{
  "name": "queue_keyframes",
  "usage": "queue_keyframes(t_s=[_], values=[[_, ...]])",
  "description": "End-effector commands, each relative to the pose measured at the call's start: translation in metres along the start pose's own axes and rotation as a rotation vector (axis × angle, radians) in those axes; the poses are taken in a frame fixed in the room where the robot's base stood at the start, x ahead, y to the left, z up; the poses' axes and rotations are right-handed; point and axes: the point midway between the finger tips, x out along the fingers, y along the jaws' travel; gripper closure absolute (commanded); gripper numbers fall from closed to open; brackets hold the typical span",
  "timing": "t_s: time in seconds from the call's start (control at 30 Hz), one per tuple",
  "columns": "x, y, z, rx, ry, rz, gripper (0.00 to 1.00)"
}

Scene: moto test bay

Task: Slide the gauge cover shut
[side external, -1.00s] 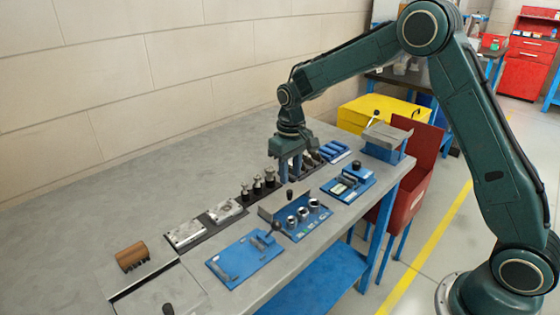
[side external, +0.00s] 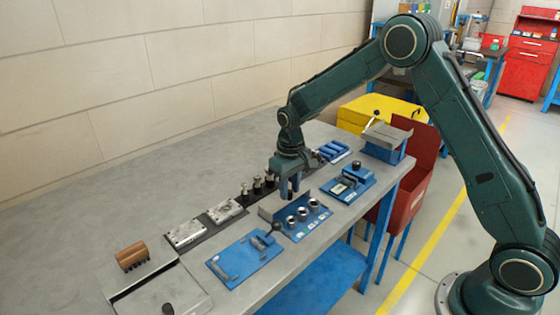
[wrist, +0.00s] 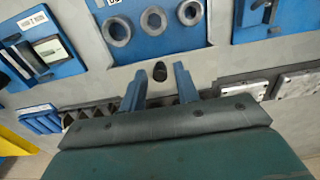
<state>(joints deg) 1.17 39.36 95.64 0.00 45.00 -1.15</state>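The gauge panel (side external: 318,222) is a blue plate with three round, metal-rimmed gauges in a row, all uncovered. A grey cover (side external: 268,209) sits along its back edge, behind the gauges, with a dark upright knob. In the wrist view the knob (wrist: 160,71) shows between my two blue fingers, with a gap on each side. My gripper (side external: 290,194) is open, pointing down over the cover. It hides the knob in the side view. The gauges (wrist: 153,22) show beyond the fingertips in the wrist view.
A blue plate with a lever (side external: 245,260) lies to the left, and another blue fixture (side external: 348,185) to the right. Metal blocks (side external: 186,234) and dark upright pieces (side external: 257,184) stand behind. A brown brush-like block (side external: 131,256) lies at far left.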

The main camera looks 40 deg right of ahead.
Motion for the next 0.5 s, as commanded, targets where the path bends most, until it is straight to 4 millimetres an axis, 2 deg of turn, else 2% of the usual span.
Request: queue_keyframes(t_s=[0.03, 0.13, 0.5], values=[[-0.0001, 0.0000, 0.0000, 0.000, 0.000, 0.000, 0.79], [-0.0002, 0.0000, 0.0000, 0.000, 0.000, 0.000, 0.97], [-0.0008, 0.0002, 0.0057, 0.000, 0.000, 0.000, 0.97]])
